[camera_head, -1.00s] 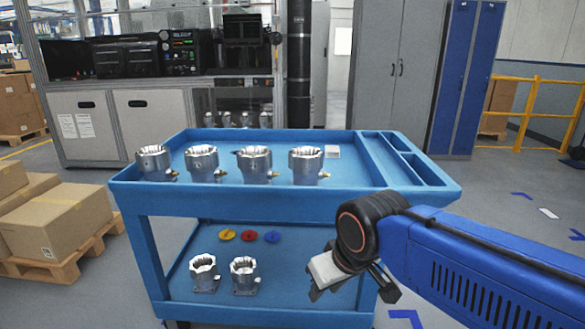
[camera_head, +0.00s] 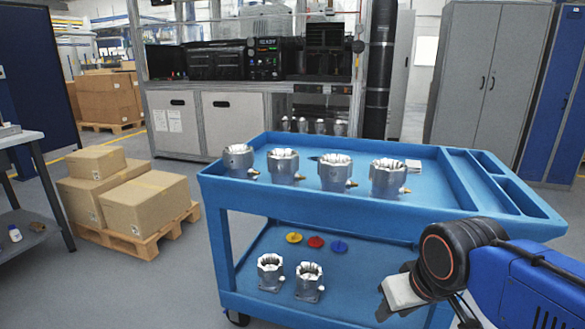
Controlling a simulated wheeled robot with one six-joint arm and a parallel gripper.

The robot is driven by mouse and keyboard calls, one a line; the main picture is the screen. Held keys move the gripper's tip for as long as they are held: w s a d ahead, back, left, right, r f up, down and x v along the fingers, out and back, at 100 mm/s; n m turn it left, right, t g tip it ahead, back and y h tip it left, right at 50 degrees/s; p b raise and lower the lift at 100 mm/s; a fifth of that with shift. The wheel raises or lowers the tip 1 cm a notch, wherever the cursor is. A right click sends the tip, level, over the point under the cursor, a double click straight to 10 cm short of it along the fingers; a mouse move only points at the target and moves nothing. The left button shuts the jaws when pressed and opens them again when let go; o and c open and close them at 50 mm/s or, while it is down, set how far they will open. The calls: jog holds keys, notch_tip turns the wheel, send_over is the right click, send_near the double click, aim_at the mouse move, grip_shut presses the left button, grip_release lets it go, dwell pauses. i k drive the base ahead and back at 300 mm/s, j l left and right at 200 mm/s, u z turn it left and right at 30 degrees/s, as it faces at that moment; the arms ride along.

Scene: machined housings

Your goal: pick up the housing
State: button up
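Several silver machined housings stand upright in a row on the top shelf of the blue cart (camera_head: 330,210): a left one (camera_head: 238,161), a second (camera_head: 283,167), a third (camera_head: 335,173) and a right one (camera_head: 386,179). Two more housings, a left one (camera_head: 270,272) and a right one (camera_head: 309,281), stand on the lower shelf. My gripper (camera_head: 425,318) is at the lower right, in front of the cart and right of the lower housings, touching none that I can see.
Yellow (camera_head: 294,238), red (camera_head: 316,242) and blue (camera_head: 339,247) discs lie on the lower shelf. Cardboard boxes (camera_head: 145,203) on a pallet stand left of the cart. A table (camera_head: 20,139) is at the far left. Floor between boxes and cart is clear.

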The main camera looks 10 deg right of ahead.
aim_at(283, 165)
jog(key=i+j+z, duration=0.1)
jog(key=j+z, duration=0.35)
jog(key=j, duration=1.6)
